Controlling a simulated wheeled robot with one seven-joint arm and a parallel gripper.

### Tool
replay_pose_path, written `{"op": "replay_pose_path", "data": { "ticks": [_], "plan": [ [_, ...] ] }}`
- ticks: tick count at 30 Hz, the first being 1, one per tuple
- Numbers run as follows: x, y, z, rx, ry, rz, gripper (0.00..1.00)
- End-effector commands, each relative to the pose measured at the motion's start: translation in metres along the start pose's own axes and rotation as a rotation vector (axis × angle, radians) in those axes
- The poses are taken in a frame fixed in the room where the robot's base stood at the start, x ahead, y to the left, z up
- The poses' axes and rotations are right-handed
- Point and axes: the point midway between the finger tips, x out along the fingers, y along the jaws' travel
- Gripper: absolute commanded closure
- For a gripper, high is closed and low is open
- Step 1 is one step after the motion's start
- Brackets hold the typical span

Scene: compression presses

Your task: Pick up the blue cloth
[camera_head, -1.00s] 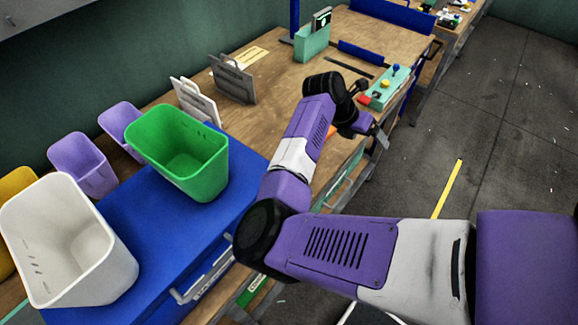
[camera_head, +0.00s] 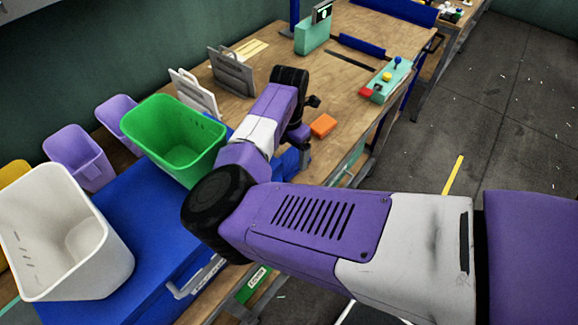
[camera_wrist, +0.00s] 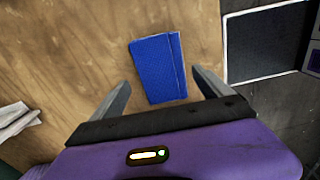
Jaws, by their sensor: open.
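The blue cloth (camera_wrist: 156,66) lies folded and flat on the wooden bench top in the wrist view. It shows between the two grey fingers of my gripper (camera_wrist: 160,77), with bare wood on either side of it. My gripper is open and holds nothing. I cannot tell from the wrist view how high the fingers are above the cloth. In the head view my arm reaches over the near part of the bench, and it hides most of the gripper and the area of the cloth.
An orange block (camera_head: 322,125) lies just right of my wrist. A control box (camera_head: 386,80) with buttons stands farther along the bench. Green (camera_head: 172,150) and white (camera_head: 62,245) bins stand at left. Grey plates (camera_head: 232,73) stand at the back. The bench edge is close on the right.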

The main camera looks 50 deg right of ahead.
Motion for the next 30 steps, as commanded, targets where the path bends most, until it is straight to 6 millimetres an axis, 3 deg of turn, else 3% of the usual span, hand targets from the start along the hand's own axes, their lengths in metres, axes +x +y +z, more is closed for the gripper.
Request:
{"op": "replay_pose_path", "data": {
  "ticks": [1,5,14,24,30],
  "plan": [
    [0.014,-0.001,0.0,-0.002,-0.002,-0.002,0.11],
    [0.027,-0.001,0.0,-0.002,-0.001,0.0,0.11],
    [0.028,0.0,-0.001,-0.001,0.0,0.0,0.13],
    [0.028,0.0,0.0,-0.001,0.0,0.0,0.76],
    [0.027,0.0,0.0,-0.001,0.0,0.0,0.76]
  ]
}}
